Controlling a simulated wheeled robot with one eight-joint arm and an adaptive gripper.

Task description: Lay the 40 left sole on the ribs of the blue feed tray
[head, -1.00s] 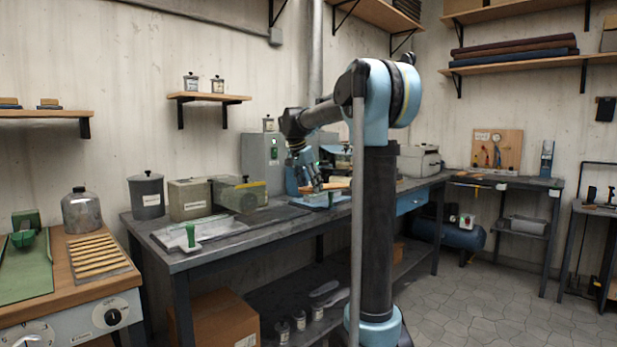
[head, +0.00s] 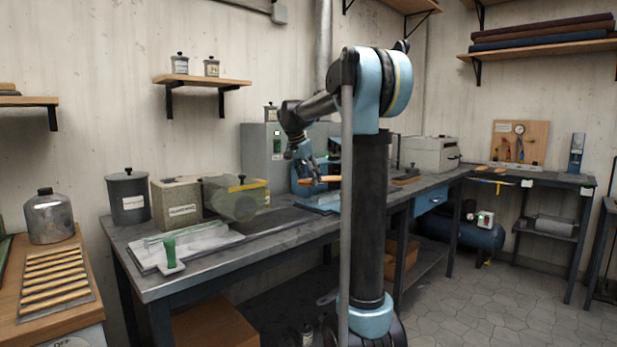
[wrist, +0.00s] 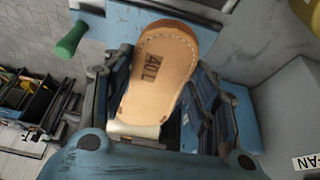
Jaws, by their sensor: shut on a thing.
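The 40 left sole is tan with a stitched rim and the stamp "40 L" (wrist: 160,62). My gripper (wrist: 165,110) is shut on it near its lower end in the wrist view. In the head view my gripper (head: 316,176) holds the sole (head: 322,180) roughly level over the back bench, above the blue feed tray (head: 318,205). A gap shows between sole and tray. The tray's ribs are too small to make out. In the wrist view, worn blue surfaces lie behind the sole, and I cannot tell which part is the tray.
A grey cabinet (head: 262,150) with a green switch stands behind my gripper. A green handle (wrist: 72,40) shows beside the sole in the wrist view. A guarded roller machine (head: 236,198), a labelled box (head: 178,200) and a dark canister (head: 128,196) stand left on the bench.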

